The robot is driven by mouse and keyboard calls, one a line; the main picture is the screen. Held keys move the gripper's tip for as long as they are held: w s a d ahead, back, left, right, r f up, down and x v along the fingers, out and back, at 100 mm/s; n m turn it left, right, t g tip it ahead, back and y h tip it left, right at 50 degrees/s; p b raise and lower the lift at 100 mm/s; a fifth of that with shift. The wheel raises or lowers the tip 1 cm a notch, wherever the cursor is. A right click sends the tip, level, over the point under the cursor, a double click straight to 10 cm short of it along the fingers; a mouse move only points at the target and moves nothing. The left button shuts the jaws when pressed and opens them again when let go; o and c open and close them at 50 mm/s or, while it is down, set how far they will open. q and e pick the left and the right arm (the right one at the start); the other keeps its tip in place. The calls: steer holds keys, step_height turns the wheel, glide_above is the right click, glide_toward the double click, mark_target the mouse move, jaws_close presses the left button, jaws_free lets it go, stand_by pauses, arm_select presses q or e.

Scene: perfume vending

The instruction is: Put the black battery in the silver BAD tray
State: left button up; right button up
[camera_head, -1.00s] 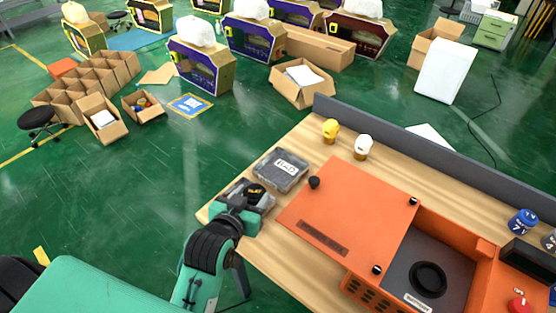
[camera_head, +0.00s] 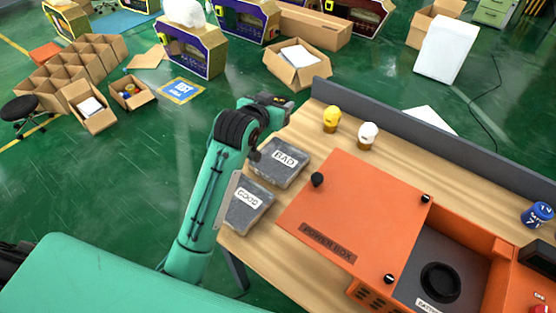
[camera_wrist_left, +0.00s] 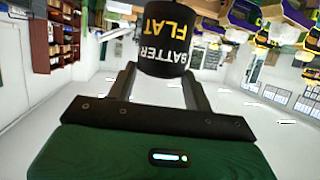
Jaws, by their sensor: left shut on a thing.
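The black battery (camera_wrist_left: 165,42) with "BATTERY FLAT" lettering is held between the fingers of my left gripper in the left wrist view. In the head view my left gripper (camera_head: 272,101) is raised beyond the far left corner of the table, above and behind the BAD tray; I cannot clearly make out the battery there. The silver-grey BAD tray (camera_head: 273,176) lies at the table's left edge and looks empty. The GOOD tray (camera_head: 240,219) is just in front of it, partly hidden by my left arm. My right gripper is not in view.
An orange power box (camera_head: 345,205) with black knobs fills the table right of the trays. A yellow bulb-like piece (camera_head: 331,117) and a white one (camera_head: 367,133) stand behind it, near the grey back rail (camera_head: 400,125). Bare wood lies between.

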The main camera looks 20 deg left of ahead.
arm_select(q)
steer(key=shift+s+f+p, duration=0.15)
steer(key=shift+f+p, duration=1.3)
steer(key=shift+f, duration=7.9)
steer(key=o, duration=0.8)
steer(key=shift+f, duration=0.2)
steer(key=o, duration=0.4)
steer(key=shift+o, duration=0.2)
steer(key=shift+r, duration=0.15)
